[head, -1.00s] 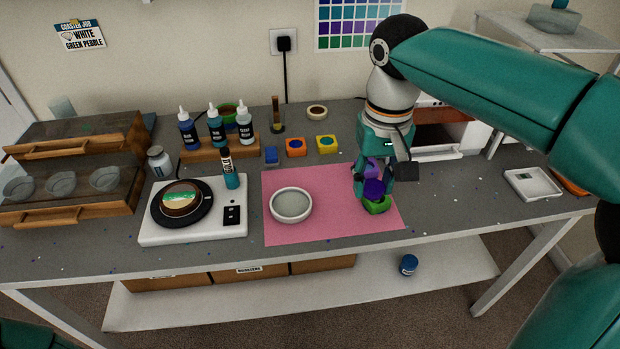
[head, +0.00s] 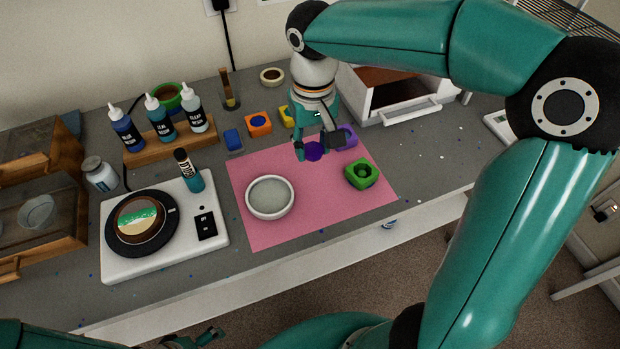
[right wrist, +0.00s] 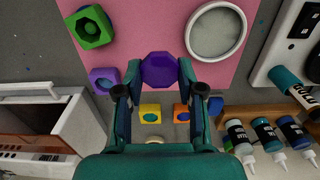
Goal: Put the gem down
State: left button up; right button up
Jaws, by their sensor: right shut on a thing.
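A purple faceted gem (head: 313,151) is held between the fingertips of my right gripper (head: 315,146), above the pink mat (head: 300,220). In the right wrist view the gem (right wrist: 160,70) sits between the two fingers (right wrist: 160,80). I cannot tell its exact height above the mat. The green mould (head: 362,174) stands on the mat to the right of the gem. A purple mould (head: 348,136) is just right of the gripper. A round white dish (head: 269,197) is on the mat to the left. Part of my left gripper (head: 208,336) shows at the bottom edge, its jaws unclear.
Blue (head: 233,139), orange (head: 258,124) and yellow (head: 287,116) blocks stand behind the mat. Resin bottles (head: 161,117) stand in a wooden rack. A white scale (head: 205,225) with a round coaster (head: 138,220) is at left. A white box with a drawer (head: 400,95) is behind right.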

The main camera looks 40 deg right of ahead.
aim_at(312, 188)
notch_tip(312, 188, down, 12)
jog(key=shift+r, duration=0.15)
dwell(0.3)
jog(key=shift+s, duration=0.1)
jog(key=shift+f, duration=0.2)
jog(key=o, duration=0.7)
jog(key=shift+r, duration=0.1)
jog(key=shift+r, duration=0.15)
